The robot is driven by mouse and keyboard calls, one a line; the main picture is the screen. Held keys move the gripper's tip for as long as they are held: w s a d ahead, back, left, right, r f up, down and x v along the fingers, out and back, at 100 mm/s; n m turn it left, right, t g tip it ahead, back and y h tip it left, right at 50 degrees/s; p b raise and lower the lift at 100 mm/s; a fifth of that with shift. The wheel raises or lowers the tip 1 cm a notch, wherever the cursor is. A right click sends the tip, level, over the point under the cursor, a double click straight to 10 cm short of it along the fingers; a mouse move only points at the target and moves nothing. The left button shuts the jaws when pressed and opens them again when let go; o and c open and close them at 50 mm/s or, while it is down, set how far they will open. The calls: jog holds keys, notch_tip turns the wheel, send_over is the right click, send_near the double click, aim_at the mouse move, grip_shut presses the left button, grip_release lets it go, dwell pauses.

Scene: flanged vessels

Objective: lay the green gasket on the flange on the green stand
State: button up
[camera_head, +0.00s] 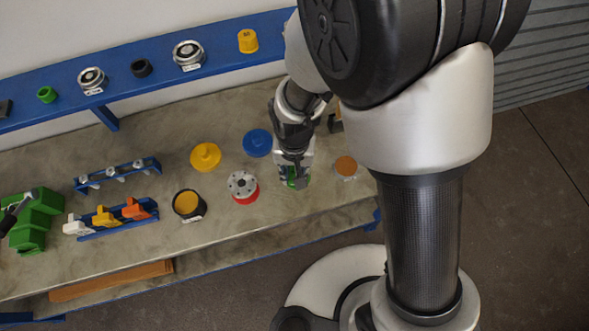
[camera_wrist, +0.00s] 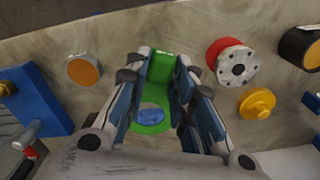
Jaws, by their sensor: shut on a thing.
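In the wrist view the green gasket (camera_wrist: 160,70) shows as a flat tab between the fingers and a ring below them, with blue visible through the ring's hole. My gripper (camera_wrist: 158,82) is shut on the tab. In the head view my gripper (camera_head: 294,178) is over the bench, with a bit of green (camera_head: 300,183) at its fingertips, partly hidden. A silver flange with bolt holes (camera_head: 242,182) sits on a red stand (camera_head: 246,198), left of my gripper; it also shows in the wrist view (camera_wrist: 237,66). I cannot make out a flange on a green stand.
A blue disc (camera_head: 257,142), yellow disc (camera_head: 205,156), black ring part (camera_head: 188,204) and orange disc (camera_head: 346,165) lie around my gripper. A blue shelf (camera_head: 135,60) runs behind.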

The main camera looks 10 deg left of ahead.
jog(key=shift+d+f+b, duration=0.1)
jog(key=shift+f+b, duration=1.9)
jog(key=shift+f, duration=0.3)
jog(key=shift+f, duration=0.1)
jog(key=shift+f+b, duration=1.85)
jog(key=shift+f, duration=0.2)
jog(key=o, duration=1)
jog(key=shift+c, duration=0.2)
